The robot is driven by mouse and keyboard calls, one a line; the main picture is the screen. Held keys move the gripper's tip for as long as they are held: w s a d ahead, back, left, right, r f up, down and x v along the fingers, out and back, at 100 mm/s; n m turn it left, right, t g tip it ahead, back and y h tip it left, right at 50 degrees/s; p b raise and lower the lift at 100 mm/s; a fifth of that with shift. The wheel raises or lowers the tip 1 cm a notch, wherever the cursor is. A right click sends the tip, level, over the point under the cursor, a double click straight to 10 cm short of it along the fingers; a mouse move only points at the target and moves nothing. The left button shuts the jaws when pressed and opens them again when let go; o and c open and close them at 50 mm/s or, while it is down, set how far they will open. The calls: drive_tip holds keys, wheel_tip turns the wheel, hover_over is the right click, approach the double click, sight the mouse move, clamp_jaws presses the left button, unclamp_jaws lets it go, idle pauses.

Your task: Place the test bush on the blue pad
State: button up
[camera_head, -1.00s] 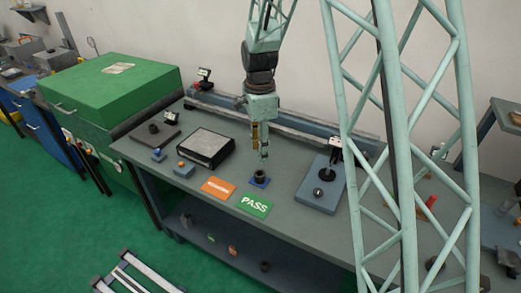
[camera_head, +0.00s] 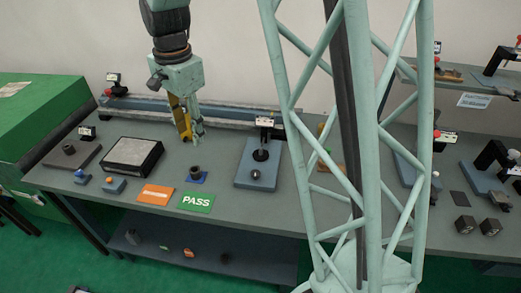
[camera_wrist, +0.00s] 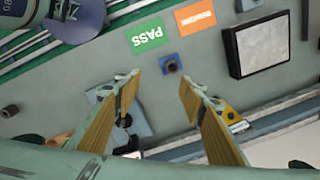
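A dark, hollow cylindrical bush (camera_head: 196,170) stands upright on the small blue pad (camera_head: 204,180), beside the PASS card. The bush also shows in the wrist view (camera_wrist: 171,66), with the blue pad (camera_wrist: 164,57) around it. My gripper (camera_head: 190,139) is above and behind the bush, clear of it. In the wrist view my gripper (camera_wrist: 160,80) has its two yellow-faced fingers wide apart, with nothing between them. The bush lies beyond the fingertips there.
The green PASS card (camera_head: 196,201) and an orange card (camera_head: 156,195) lie at the bench's front. A black-framed plate (camera_head: 130,153) is to the left. A blue-grey base with a dial stand (camera_head: 245,177) is to the right. A rail (camera_head: 150,111) runs behind.

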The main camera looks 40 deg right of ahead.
drive_tip(key=s+r+n+t, duration=0.2)
drive_tip(key=s+r+n, duration=0.5)
drive_tip(key=s+r, duration=1)
drive_tip(key=s+r+n+t, duration=0.1)
drive_tip(key=s+n, duration=0.6)
drive_tip(key=s, duration=1.3)
drive_tip(key=shift+r+n, duration=0.4)
drive_tip(key=shift+r, duration=0.1)
